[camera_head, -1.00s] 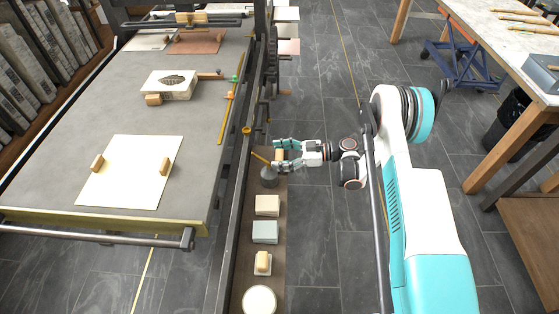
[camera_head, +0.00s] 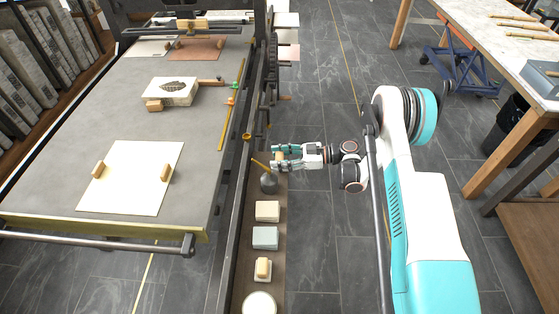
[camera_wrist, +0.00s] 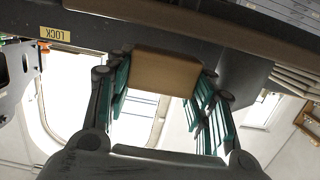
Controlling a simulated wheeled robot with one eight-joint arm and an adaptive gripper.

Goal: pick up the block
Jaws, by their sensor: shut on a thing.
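A tan wooden block (camera_wrist: 165,72) sits between the two teal-padded fingers of my gripper (camera_wrist: 163,88) in the wrist view. The fingers are shut on its sides. In the head view my gripper (camera_head: 277,158) is over the narrow shelf beside the large press table, just above and right of a grey conical object (camera_head: 268,183). The block (camera_head: 279,155) shows there only as a small pale patch, mostly hidden by the fingers. I cannot tell whether it is clear of the surface beneath.
The press table (camera_head: 130,114) lies left, with a dark rail along its right edge. The shelf holds a cream stack (camera_head: 267,211), a pale blue stack (camera_head: 265,237) and a wood-topped block (camera_head: 263,269). A cream sheet (camera_head: 128,187) lies on the table. Floor right of the shelf is clear.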

